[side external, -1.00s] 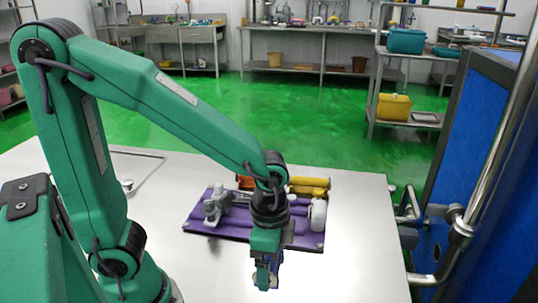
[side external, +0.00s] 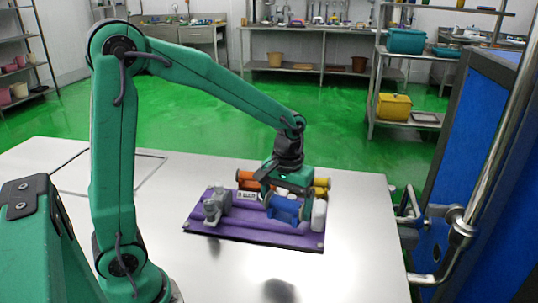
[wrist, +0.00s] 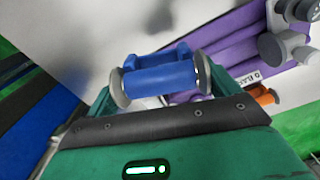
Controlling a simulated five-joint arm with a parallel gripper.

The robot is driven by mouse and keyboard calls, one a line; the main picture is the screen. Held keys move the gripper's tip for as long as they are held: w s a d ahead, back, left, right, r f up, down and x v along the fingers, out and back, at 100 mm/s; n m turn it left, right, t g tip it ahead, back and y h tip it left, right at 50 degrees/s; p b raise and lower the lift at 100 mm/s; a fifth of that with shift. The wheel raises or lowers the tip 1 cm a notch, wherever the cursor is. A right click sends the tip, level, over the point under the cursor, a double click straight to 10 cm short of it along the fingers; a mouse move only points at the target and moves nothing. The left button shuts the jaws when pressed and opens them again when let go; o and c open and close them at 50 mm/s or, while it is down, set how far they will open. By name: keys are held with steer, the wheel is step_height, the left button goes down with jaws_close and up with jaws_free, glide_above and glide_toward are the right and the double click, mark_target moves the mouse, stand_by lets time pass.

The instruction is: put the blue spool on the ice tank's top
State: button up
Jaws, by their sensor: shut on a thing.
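My gripper (side external: 282,200) is shut on the blue spool (side external: 285,209) and holds it in the air, sideways. In the side view it overlaps the purple tray (side external: 260,236), but a shadow lies on the bare table in front of the tray. The wrist view shows the blue spool (wrist: 160,79) between my fingers, with grey end flanges. Another blue piece shows just behind its barrel; I cannot tell what it is. I cannot identify the ice tank for certain in either view.
The purple tray bears a grey fitting (side external: 216,203) and a white cylinder (side external: 319,215). An orange piece (side external: 246,180) and a yellow piece (side external: 321,186) show at its back. The steel table (side external: 350,260) is clear in front and at right.

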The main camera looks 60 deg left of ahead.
steer(key=w+a+n, duration=0.2)
steer(key=a+n, duration=0.8)
steer(key=a, duration=0.4)
steer(key=w+a+f+n, duration=0.1)
steer(key=w+a+n, duration=0.1)
steer(key=a+n, duration=0.9)
steer(key=a, duration=0.2)
steer(key=shift+w+a, duration=0.15)
steer(key=shift+a, duration=0.2)
steer(key=s+a+f, duration=0.1)
steer(key=a+f, duration=0.1)
steer(key=a, duration=0.1)
steer(key=s+a+f, duration=0.1)
steer(key=a+f, duration=0.1)
steer(key=a, duration=0.2)
steer(key=s+a+f, duration=0.1)
steer(key=a+f, duration=0.2)
steer(key=a, duration=0.1)
steer(key=shift+a, duration=0.15)
steer(key=shift+f, duration=2)
steer(key=shift+f, duration=0.2)
steer(key=o, duration=1.2)
steer(key=shift+r, duration=0.15)
